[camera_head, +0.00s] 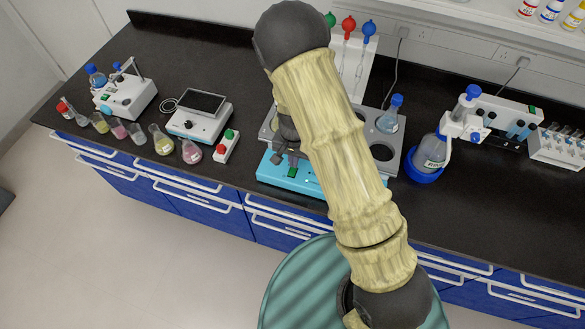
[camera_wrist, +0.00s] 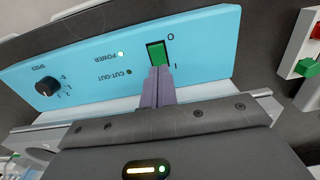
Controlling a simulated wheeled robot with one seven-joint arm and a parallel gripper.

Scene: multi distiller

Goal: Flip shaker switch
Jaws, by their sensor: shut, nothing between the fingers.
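The shaker is in the middle of the bench in the head view, with a grey holed platform (camera_head: 387,152) and a light blue front panel (camera_head: 272,171). The panel also fills much of the wrist view (camera_wrist: 205,50). Its green rocker switch (camera_wrist: 156,50) sits in a black frame between the marks O and I; it also shows in the head view (camera_head: 293,172). My gripper (camera_wrist: 158,70) is shut and empty, its fingertips at the I end of the switch. I cannot tell whether they touch it. My arm hides part of the shaker in the head view.
A flask (camera_head: 388,118) stands on the shaker platform. A small box with red and green buttons (camera_head: 227,146) is left of the shaker, beyond it a balance (camera_head: 197,118) and several small flasks. A flask in a blue base (camera_head: 430,154) stands to the right.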

